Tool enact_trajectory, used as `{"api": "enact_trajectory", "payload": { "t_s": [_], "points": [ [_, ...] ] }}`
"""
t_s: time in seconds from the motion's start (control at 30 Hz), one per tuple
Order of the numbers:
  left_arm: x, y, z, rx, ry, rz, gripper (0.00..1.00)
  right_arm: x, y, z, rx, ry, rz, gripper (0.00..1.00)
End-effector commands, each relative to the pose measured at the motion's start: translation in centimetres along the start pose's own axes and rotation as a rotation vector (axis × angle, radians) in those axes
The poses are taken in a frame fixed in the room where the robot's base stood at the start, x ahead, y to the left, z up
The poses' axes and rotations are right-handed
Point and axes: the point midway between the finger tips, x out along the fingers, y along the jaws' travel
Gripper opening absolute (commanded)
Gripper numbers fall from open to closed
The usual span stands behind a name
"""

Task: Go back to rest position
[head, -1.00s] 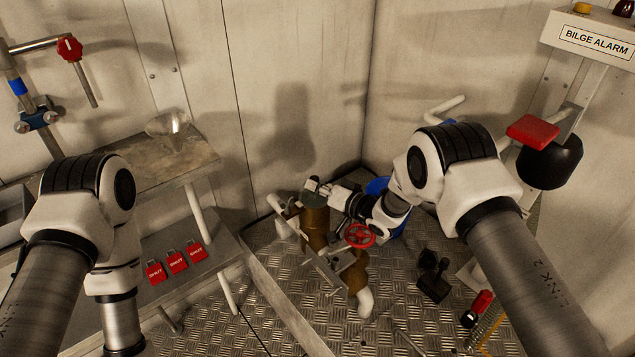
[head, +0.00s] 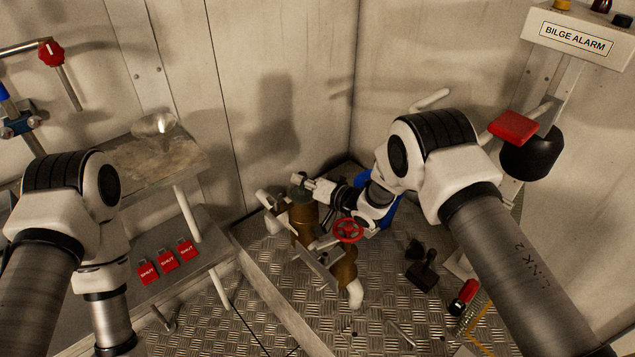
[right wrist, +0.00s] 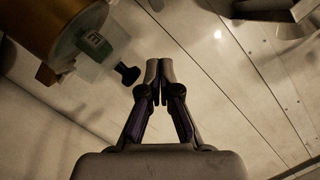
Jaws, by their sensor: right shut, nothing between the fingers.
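My right gripper (head: 306,182) reaches toward the back corner in the head view, close to the top of a brass cylinder (head: 303,222). In the right wrist view its fingertips (right wrist: 158,68) meet, with nothing between them. There the brass cylinder (right wrist: 62,28) is at the upper left, with a clear block and a black knob (right wrist: 127,73) just left of the fingertips, apparently apart from them. My left arm hangs down at the left of the head view; its gripper is out of frame.
A red handwheel (head: 348,230) stands beside the brass pipework, under my right forearm. Red SHUT tags (head: 167,260) lie on the lower left shelf. A bench with a clear funnel (head: 155,128) is above. The bilge alarm box (head: 572,38) and red lever (head: 513,127) are at right.

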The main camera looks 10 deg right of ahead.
Motion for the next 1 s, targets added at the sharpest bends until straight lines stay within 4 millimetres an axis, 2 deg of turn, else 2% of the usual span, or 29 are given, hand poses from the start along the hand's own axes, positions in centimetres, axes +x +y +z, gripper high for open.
{"api": "enact_trajectory", "payload": {
  "t_s": [0.03, 0.07, 0.1, 0.3, 0.4, 0.5, 0.67, 0.77, 0.8, 0.87, 0.9, 0.97, 1.0],
  "points": [
    [-2.4, 0.0, 0.0, 0.0, 0.0, 0.0, 0.99, -0.4, -2.0, -1.8, -0.002, 0.002, 0.0, 0.0],
    [-2.5, 0.0, 0.0, 0.0, 0.001, 0.0, 0.99, -0.8, -2.1, -1.8, 0.0, 0.001, 0.002, 0.0],
    [-1.9, 0.0, -0.1, 0.0, 0.002, 0.0, 0.99, -2.0, -1.6, -1.1, 0.004, 0.0, 0.005, 0.0],
    [-2.2, 0.0, 0.0, 0.0, 0.0, 0.0, 0.99, -7.3, -2.5, -0.7, 0.004, 0.002, 0.004, 0.0],
    [-2.3, 0.0, 0.0, 0.0, 0.0, 0.0, 0.99, -9.1, -2.7, -0.6, 0.002, 0.003, 0.003, 0.0],
    [-2.3, 0.0, 0.0, 0.0, 0.0, 0.0, 0.99, -9.9, -2.9, -0.4, 0.001, 0.003, 0.002, 0.0],
    [-2.4, 0.0, 0.0, 0.0, 0.0, 0.0, 0.99, -10.1, -2.9, -0.4, 0.0, 0.003, 0.001, 0.0],
    [-3.9, 0.0, 0.0, 0.0, 0.0, 0.0, 0.99, -10.5, -3.5, -0.8, 0.011, -0.004, 0.008, 0.0],
    [-5.2, 0.0, 0.0, 0.0, 0.0, 0.0, 0.99, -11.0, -3.9, -1.1, 0.023, -0.01, 0.017, 0.0],
    [-7.9, 0.1, 0.0, 0.0, 0.0, 0.0, 0.99, -13.1, -4.2, -0.1, 0.084, -0.038, 0.068, 0.0],
    [-9.8, 0.1, 0.0, 0.0, 0.001, 0.0, 0.99, -15.5, -3.6, 1.5, 0.152, -0.065, 0.161, 0.0],
    [-11.6, 0.1, -0.1, 0.0, 0.002, 0.0, 0.99, -19.6, -2.2, 4.6, 0.205, -0.121, 0.331, 0.0],
    [-12.5, 0.1, -0.1, 0.0, 0.002, 0.0, 0.99, -22.6, -1.4, 6.8, 0.218, -0.175, 0.446, 0.0]
  ]
}}
